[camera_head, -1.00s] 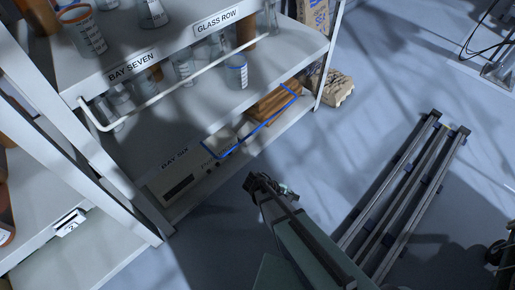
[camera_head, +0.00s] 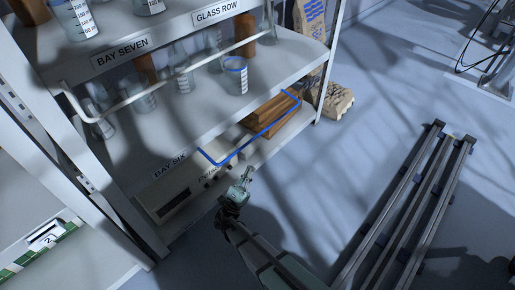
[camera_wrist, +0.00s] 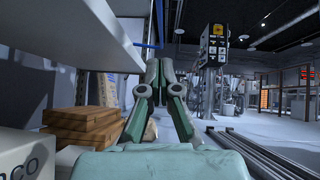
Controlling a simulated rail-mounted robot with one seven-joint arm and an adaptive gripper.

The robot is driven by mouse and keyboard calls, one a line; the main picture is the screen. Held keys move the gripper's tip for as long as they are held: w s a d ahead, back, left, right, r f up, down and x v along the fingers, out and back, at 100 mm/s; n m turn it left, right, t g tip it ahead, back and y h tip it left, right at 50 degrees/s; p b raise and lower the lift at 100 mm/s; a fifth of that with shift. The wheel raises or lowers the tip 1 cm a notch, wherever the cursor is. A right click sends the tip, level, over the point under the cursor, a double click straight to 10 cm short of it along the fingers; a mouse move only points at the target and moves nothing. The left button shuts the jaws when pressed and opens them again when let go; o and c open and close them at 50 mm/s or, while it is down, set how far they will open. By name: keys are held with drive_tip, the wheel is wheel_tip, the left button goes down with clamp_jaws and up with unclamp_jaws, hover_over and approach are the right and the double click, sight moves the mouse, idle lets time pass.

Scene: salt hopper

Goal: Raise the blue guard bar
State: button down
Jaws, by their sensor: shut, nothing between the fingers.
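The blue guard bar (camera_head: 268,129) is a thin U-shaped rail along the front of the lower shelf, at BAY SIX. It sits low, in front of a wooden stack and a pale box. My gripper (camera_head: 246,172) is just in front of the shelf, near the bar's left-centre part and apparently apart from it. The gap in depth is hard to judge. In the wrist view my gripper (camera_wrist: 160,64) is shut and empty, and a blue upright strip, likely part of the bar (camera_wrist: 155,22), shows above the fingertips.
A white guard bar (camera_head: 180,72) runs along the shelf above, before glassware. Wooden boards (camera_head: 268,117) and a pale instrument box (camera_head: 172,196) lie on the lower shelf. Metal rails (camera_head: 405,205) lie on the floor at right. The floor between is open.

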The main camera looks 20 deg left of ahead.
sight(263, 132)
drive_tip(key=s+a+r+b+x, duration=0.1)
drive_tip(key=b+x, duration=0.4)
drive_tip(key=x, duration=0.7)
drive_tip(key=shift+r+y, duration=0.3)
drive_tip(key=shift+r, duration=0.4)
drive_tip(key=shift+s+r+n+p, duration=0.2)
drive_tip(key=shift+r+n+p, duration=0.1)
drive_tip(key=shift+n, duration=0.2)
